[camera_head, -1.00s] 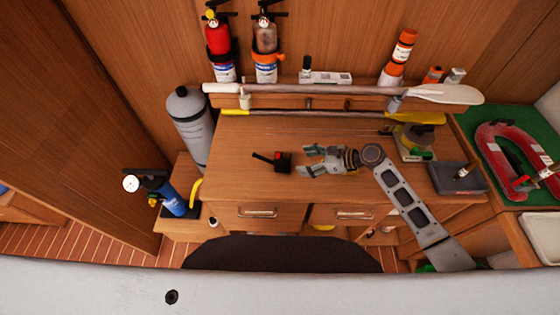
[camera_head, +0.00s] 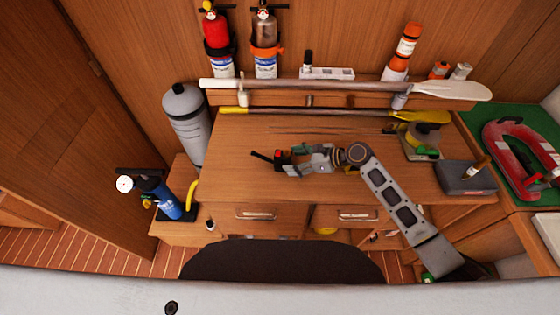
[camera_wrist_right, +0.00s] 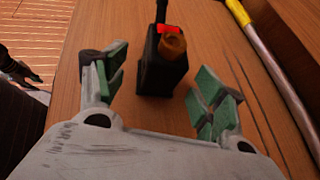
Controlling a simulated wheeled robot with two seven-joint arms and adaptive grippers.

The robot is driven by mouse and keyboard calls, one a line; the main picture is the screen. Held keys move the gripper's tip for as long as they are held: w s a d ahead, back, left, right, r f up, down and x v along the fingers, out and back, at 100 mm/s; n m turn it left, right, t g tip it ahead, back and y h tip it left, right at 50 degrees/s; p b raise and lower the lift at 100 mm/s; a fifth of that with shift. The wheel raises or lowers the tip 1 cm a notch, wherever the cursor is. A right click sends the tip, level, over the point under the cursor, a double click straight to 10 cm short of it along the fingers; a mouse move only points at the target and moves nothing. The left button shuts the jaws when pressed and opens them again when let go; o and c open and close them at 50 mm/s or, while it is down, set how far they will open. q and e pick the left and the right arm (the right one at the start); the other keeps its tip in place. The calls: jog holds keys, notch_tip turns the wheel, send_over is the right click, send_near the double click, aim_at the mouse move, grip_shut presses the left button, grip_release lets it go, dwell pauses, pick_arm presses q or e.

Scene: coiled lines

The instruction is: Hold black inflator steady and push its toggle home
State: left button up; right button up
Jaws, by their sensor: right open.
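The black inflator (camera_head: 280,159) lies on the wooden desk top, a small dark block with a red part and a thin black stem pointing left. In the right wrist view the inflator (camera_wrist_right: 163,65) shows its red patch and an orange-brown knob on top; I take the knob or red part for the toggle but cannot tell which. My right gripper (camera_head: 292,161) is open at the inflator's right side. In the wrist view its green-padded fingers (camera_wrist_right: 160,95) stand either side of the inflator's near end, with gaps on both sides. My left gripper is not in view.
A grey box (camera_head: 466,178) sits at the desk's right end. A grey cylinder (camera_head: 187,120) stands left of the desk. The desk's front left is clear.

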aim_at(286, 160)
jog(key=shift+x, duration=0.8)
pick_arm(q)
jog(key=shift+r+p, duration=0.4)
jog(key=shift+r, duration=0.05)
pick_arm(e)
jog(key=shift+x, duration=1.1)
jog(key=shift+r, duration=0.1)
jog(key=c, duration=1.1)
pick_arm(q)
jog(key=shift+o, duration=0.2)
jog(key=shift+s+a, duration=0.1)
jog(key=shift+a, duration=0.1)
